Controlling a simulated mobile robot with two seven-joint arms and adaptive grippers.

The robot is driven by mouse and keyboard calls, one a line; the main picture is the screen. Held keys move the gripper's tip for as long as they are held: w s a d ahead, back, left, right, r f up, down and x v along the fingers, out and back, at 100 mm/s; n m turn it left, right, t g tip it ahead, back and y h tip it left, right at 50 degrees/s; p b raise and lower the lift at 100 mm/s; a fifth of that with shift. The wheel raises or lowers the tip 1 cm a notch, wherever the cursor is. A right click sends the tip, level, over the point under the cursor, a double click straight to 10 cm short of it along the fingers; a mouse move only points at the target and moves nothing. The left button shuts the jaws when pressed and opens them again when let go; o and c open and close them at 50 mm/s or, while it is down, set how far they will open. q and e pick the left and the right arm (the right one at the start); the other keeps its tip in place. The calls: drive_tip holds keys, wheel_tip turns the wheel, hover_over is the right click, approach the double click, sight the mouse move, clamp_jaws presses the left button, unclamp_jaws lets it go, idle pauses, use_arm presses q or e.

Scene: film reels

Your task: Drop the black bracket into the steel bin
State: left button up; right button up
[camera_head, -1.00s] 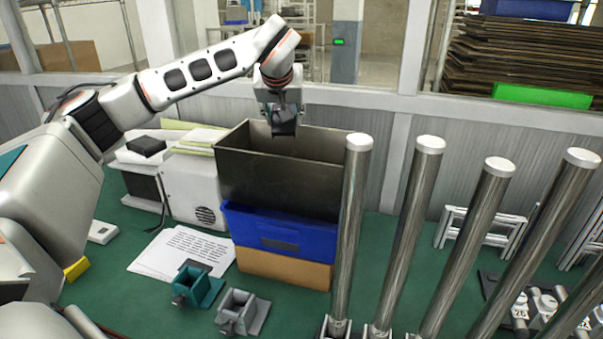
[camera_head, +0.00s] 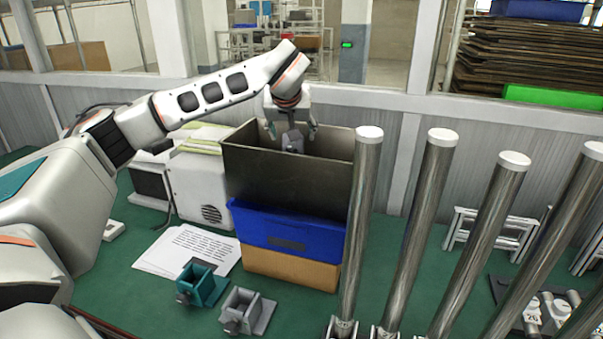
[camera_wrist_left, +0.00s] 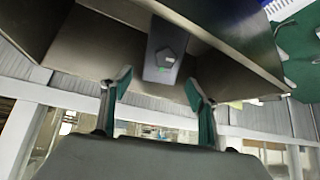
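The black bracket (camera_head: 292,141) looks dark grey and is at the mouth of the steel bin (camera_head: 285,182). It also shows in the left wrist view (camera_wrist_left: 166,48), beyond the fingertips, against the bin's inside walls (camera_wrist_left: 95,42). My left gripper (camera_head: 291,130) is over the bin's back part, pointing down. Its teal-padded fingers are spread wide in the left wrist view (camera_wrist_left: 158,84), with a gap on both sides of the bracket. The bracket's lower part is hidden by the bin's front wall in the head view, and I cannot tell whether it rests on anything. My right gripper is not seen.
A teal bracket (camera_head: 203,284) and a grey bracket (camera_head: 246,309) lie on the green table near white papers (camera_head: 188,250). Several tall steel posts (camera_head: 361,230) rise to the right.

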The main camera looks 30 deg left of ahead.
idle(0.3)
use_arm(q)
drive_tip(key=v, duration=1.2)
drive_tip(key=shift+f, duration=0.1)
